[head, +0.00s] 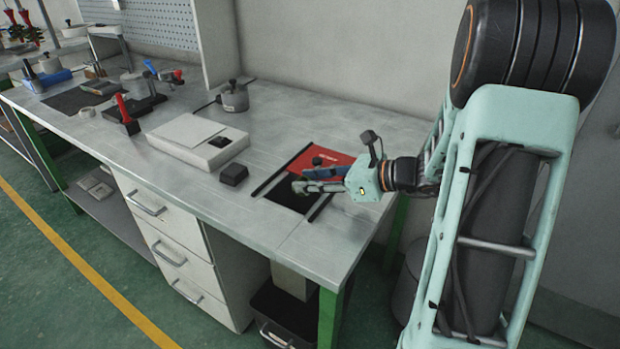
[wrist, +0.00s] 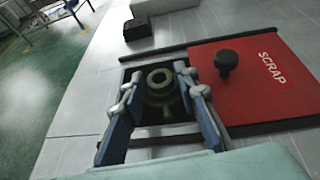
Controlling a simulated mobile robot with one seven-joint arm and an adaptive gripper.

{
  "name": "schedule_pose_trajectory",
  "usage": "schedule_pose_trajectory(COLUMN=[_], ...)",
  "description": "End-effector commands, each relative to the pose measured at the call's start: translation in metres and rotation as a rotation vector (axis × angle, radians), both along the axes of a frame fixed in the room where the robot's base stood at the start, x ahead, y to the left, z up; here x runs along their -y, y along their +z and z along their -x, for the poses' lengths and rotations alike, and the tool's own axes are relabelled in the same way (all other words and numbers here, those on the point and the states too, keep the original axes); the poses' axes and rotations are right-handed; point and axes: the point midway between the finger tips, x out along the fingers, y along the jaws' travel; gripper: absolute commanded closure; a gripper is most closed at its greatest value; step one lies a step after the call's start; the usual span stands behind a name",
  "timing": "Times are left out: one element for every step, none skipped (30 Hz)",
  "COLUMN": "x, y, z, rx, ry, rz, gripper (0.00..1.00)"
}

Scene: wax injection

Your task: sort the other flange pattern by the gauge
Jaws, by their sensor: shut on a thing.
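A dull green, round flange pattern (wrist: 158,80) with a central hole sits between the fingers of my gripper (wrist: 157,72) in the wrist view. My gripper is shut on it and holds it over a dark rectangular opening (wrist: 142,153) in the bench top. In the head view my gripper (head: 305,186) is over the same opening (head: 288,196), near the bench's right end. A red sliding lid marked SCRAP (wrist: 262,82), with a black knob (wrist: 226,62), lies to the right of the opening, leaving it uncovered. I cannot clearly pick out the gauge or another flange pattern.
A flat white box (head: 190,152) and a small black block (head: 233,174) stand left of the opening. Red-handled tools (head: 126,115) and a grey pot (head: 235,98) stand farther back. A dark bin (head: 285,312) is under the bench. The bench front between is clear.

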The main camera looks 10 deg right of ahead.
Motion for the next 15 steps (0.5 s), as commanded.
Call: schedule_pose_trajectory(x=[0.0000,0.0000,0.0000,0.0000,0.0001,0.0000,0.0000,0.0001,0.0000,0.0000,0.0000,0.0000,0.0000,0.0000,0.0000], y=[-0.0061,-0.0068,-0.0073,-0.0073,-0.0070,-0.0066,-0.0064,-0.0063,-0.0062,-0.0062,-0.0062,-0.0062,-0.0062,-0.0062,-0.0062], z=[-0.0001,0.0000,-0.0001,-0.0001,-0.0001,-0.0001,-0.0001,-0.0001,0.0000,0.0000,0.0000,0.0000,-0.0001,0.0000,0.0000], rx=[0.000,0.000,0.000,0.000,0.000,0.000,0.000,0.000,0.000,0.000,0.000,0.000,0.000,0.000,0.000], ry=[0.000,0.000,0.000,0.000,0.000,0.000,0.000,0.000,0.000,0.000,0.000,0.000,0.000,0.000,0.000], rz=[0.000,0.000,0.000,0.000,0.000,0.000,0.000,0.000,0.000,0.000,0.000,0.000,0.000,0.000,0.000], gripper=[0.90,0.90,0.90,0.90,0.90,0.90,0.90,0.90,0.90,0.90,0.70,0.66,0.62,0.59,0.54])
